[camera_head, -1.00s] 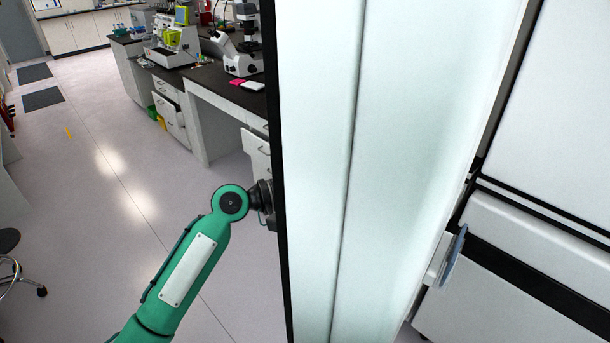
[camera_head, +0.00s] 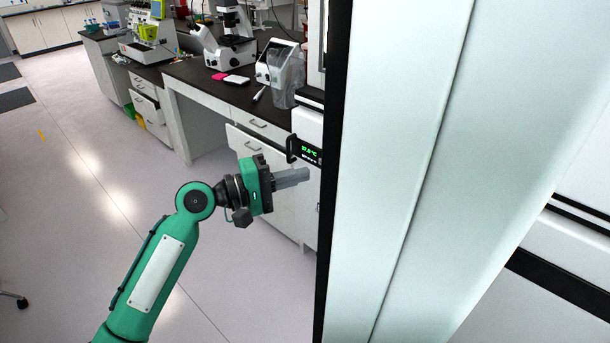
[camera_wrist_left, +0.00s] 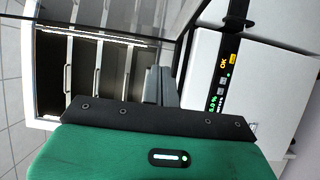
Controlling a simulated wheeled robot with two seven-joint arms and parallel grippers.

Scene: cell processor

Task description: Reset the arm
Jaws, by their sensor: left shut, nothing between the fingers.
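My left arm comes in from the bottom left in the head view. My left gripper (camera_head: 306,174) is shut and empty, its grey fingers pointing right beside the dark edge of a large pale panel (camera_head: 400,170). In the left wrist view the shut fingers (camera_wrist_left: 160,86) show above the green gripper body. A white unit with a lit display (camera_head: 310,153) stands just beyond the gripper; the display also shows in the left wrist view (camera_wrist_left: 222,85). I cannot tell whether the fingers touch anything. My right gripper is not in view.
The pale panel fills the right half of the head view and hides what is behind it. A dark-topped bench (camera_head: 215,85) with a microscope (camera_head: 228,40) and drawers stands behind the gripper.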

